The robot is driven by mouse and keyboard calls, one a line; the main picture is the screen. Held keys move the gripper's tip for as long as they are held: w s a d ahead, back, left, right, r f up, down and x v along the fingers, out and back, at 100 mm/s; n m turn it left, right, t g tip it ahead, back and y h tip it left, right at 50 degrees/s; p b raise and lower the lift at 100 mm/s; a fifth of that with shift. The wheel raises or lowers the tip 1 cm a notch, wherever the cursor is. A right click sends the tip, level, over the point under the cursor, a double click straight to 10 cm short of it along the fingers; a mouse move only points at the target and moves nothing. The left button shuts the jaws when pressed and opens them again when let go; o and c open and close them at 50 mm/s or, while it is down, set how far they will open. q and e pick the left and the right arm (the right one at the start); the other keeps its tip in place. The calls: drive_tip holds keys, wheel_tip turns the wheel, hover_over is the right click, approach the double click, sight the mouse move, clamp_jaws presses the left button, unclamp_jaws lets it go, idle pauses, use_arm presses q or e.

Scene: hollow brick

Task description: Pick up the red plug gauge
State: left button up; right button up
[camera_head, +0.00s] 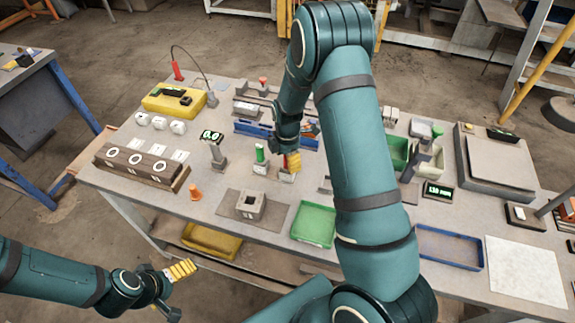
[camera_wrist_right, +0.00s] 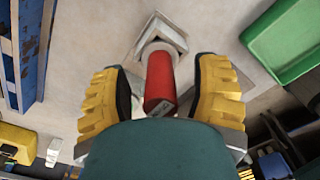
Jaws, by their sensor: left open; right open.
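The red plug gauge (camera_wrist_right: 160,82) is a red cylinder with a pale grey collar, standing in a grey square holder (camera_wrist_right: 172,34) in the right wrist view. My right gripper (camera_wrist_right: 162,92) is open, with one yellow finger on each side of the red gauge; a gap shows on both sides. In the head view my right gripper (camera_head: 291,161) is low over the table, and its arm and fingers hide most of the red gauge. A green plug gauge (camera_head: 260,154) stands just left of it. My left gripper (camera_head: 176,286) is open and empty, off the table's front left.
A grey hollow brick (camera_head: 250,205) lies on a mat in front of the gauges. A blue tray (camera_head: 449,247) and a white slab (camera_head: 525,269) lie further right.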

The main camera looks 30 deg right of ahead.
clamp_jaws()
